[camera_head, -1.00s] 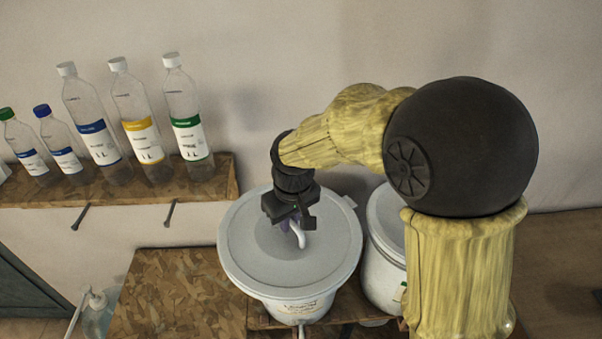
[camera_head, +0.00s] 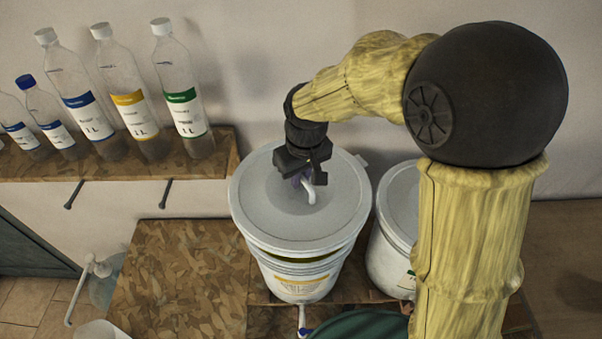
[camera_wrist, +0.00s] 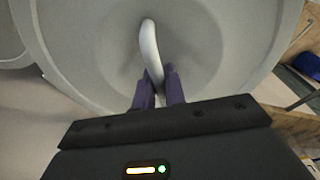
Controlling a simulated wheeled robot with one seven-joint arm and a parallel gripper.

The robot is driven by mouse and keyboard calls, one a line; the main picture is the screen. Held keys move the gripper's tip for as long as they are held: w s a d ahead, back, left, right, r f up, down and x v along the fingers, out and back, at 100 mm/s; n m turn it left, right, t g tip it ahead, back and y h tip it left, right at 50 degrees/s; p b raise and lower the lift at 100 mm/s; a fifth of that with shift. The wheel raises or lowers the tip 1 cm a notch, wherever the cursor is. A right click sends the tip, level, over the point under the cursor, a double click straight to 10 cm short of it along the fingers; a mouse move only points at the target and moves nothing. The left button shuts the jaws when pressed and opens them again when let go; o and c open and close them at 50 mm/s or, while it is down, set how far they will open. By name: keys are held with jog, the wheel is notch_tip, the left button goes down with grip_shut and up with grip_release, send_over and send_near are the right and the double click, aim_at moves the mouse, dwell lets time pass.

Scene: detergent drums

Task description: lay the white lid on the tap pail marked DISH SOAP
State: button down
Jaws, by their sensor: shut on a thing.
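My gripper (camera_head: 301,180) is shut on the curved white handle (camera_head: 310,194) of the round white lid (camera_head: 260,215). In the wrist view, the purple fingertips (camera_wrist: 159,88) pinch one end of this handle (camera_wrist: 149,45), and the lid (camera_wrist: 245,45) fills the picture behind it. The lid is over a white tap pail (camera_head: 297,285) with a yellow-banded label, too small to read. A dark gap shows between the lid's front edge and the pail's rim; the back is hidden. The pail's tap (camera_head: 303,320) hangs at its front.
A second white pail (camera_head: 390,262) with a lid stands close on the right, partly behind my arm. Several bottles (camera_head: 185,112) stand on a wooden shelf (camera_head: 110,168) at the left. A bare chipboard surface (camera_head: 180,275) lies left of the tap pail.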

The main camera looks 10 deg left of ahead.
aim_at(301, 186)
jog(key=shift+f+b, duration=2.1)
jog(key=shift+f, duration=0.9)
jog(key=shift+f+b, duration=0.65)
jog(key=shift+f, duration=0.15)
dwell(0.4)
jog(key=c, duration=0.9)
grip_release()
jog(key=shift+r+p, duration=2.9)
jog(key=shift+r, duration=0.65)
